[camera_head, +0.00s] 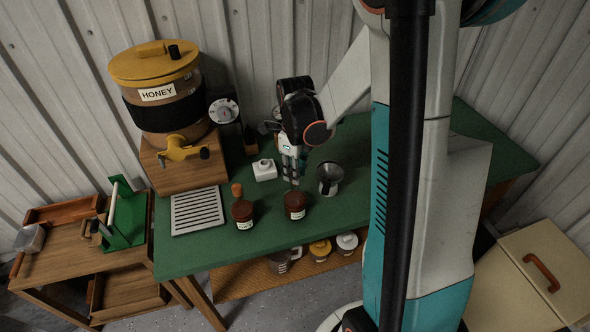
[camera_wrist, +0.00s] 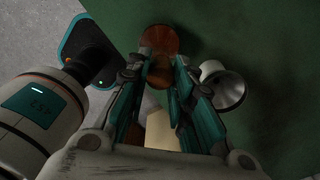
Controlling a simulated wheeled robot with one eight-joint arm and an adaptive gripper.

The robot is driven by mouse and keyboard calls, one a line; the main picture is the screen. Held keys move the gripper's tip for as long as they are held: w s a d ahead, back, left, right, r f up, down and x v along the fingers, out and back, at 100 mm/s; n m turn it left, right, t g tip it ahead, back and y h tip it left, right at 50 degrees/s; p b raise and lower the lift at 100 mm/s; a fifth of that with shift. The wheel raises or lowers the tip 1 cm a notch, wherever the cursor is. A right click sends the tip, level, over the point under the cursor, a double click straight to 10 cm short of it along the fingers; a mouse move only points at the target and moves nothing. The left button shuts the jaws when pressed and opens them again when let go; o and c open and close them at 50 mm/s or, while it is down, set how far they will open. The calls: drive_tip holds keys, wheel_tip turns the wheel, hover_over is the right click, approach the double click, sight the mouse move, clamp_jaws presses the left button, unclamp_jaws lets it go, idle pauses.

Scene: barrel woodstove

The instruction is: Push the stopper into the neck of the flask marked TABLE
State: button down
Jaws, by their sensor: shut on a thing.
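A brown flask (camera_head: 295,206) with a pale label stands on the green table, directly below my gripper (camera_head: 291,180). A brown round shape, probably this flask, shows in the wrist view (camera_wrist: 158,38). My gripper (camera_wrist: 160,84) is shut on a brown piece, apparently the stopper (camera_wrist: 160,73), mostly hidden between the fingers. I cannot tell whether it touches the neck. A second brown flask (camera_head: 242,213) stands to the left, with an orange-brown stopper (camera_head: 237,189) at its top. The writing on both labels is too small to read.
A metal funnel-like vessel (camera_head: 330,178) stands close to the right of my gripper. A small white block-like item (camera_head: 264,169), a drip grate (camera_head: 198,210) and the honey tank (camera_head: 157,92) are to the left. The green table (camera_head: 350,225) is clear at front right.

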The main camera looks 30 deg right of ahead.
drive_tip(key=shift+f+b, duration=0.65)
drive_tip(key=shift+f, duration=0.15)
drive_tip(key=c, duration=1.3)
unclamp_jaws()
drive_tip(key=shift+r, duration=0.1)
wheel_tip(320, 180, up, 12)
drive_tip(key=shift+f, duration=0.1)
